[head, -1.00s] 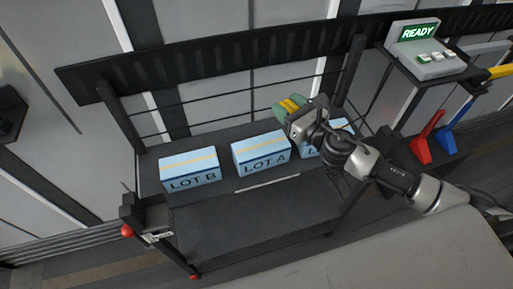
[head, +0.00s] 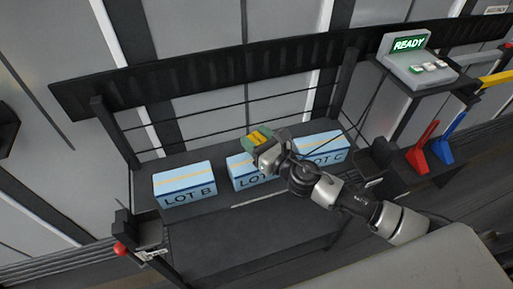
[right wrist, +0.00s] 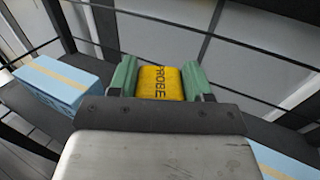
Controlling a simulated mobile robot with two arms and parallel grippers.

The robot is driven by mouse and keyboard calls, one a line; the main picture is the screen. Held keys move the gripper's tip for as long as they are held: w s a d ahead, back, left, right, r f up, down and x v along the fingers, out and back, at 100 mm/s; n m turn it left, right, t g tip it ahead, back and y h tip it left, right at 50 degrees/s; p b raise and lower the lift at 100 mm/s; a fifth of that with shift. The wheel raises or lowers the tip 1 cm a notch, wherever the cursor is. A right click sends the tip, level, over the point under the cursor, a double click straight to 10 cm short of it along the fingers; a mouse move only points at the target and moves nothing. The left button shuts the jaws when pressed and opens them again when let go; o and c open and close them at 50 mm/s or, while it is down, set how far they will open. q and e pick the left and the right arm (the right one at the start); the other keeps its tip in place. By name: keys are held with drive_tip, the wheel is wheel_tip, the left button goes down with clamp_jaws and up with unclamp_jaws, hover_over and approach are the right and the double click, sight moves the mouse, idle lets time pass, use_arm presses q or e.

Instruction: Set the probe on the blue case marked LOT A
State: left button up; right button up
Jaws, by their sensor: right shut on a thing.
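My right gripper (head: 257,139) is shut on the yellow probe (right wrist: 160,82), whose lettering shows between the green fingers in the right wrist view. In the head view a small part of the probe (head: 259,136) shows. The blue case marked LOT A (head: 238,170) stands on the dark bench. My gripper and wrist cover its right part and some of its label. The gripper is held in front of or above this case; contact between probe and case cannot be seen. My left gripper is not in view.
The LOT B case (head: 185,184) stands left of LOT A, the LOT C case (head: 322,148) right. Thin rails run behind them. Right are a READY console (head: 418,63), a red lever (head: 422,147) and a blue lever (head: 447,138). The front of the bench (head: 235,235) is clear.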

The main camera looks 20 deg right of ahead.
drive_tip(key=shift+f+b, duration=0.95)
drive_tip(key=shift+f, duration=1.05)
drive_tip(key=shift+f, duration=0.15)
drive_tip(key=o, duration=1)
